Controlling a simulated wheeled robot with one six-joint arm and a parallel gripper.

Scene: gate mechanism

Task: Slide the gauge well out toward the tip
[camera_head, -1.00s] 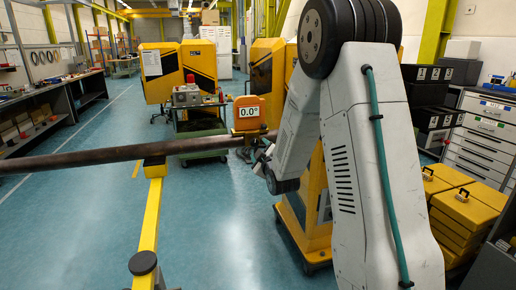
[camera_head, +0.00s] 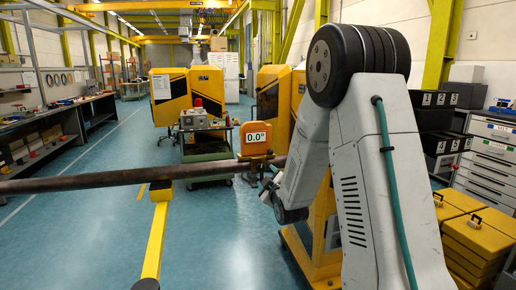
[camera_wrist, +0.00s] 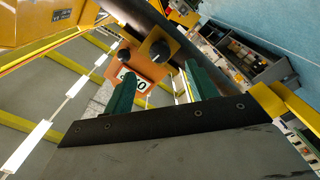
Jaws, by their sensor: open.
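The gauge (camera_head: 256,138) is an orange box with a white display reading 0.0°. It sits on a long dark round bar (camera_head: 100,179) that runs across the head view to the left. My gripper (camera_head: 268,188) is just below and right of the gauge, largely hidden by my arm. In the wrist view my gripper (camera_wrist: 158,72) shows two green fingers spread apart. The gauge (camera_wrist: 150,70) lies ahead, seen between and beyond them, with a dark knob on an orange stub. The left finger covers part of its display. I cannot tell whether the fingers touch it.
A yellow beam (camera_head: 156,240) runs along the floor under the bar, with a dark post top at its near end. A cart (camera_head: 207,145) stands behind the bar. Yellow cases (camera_head: 480,240) are stacked at right. The floor at left is clear.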

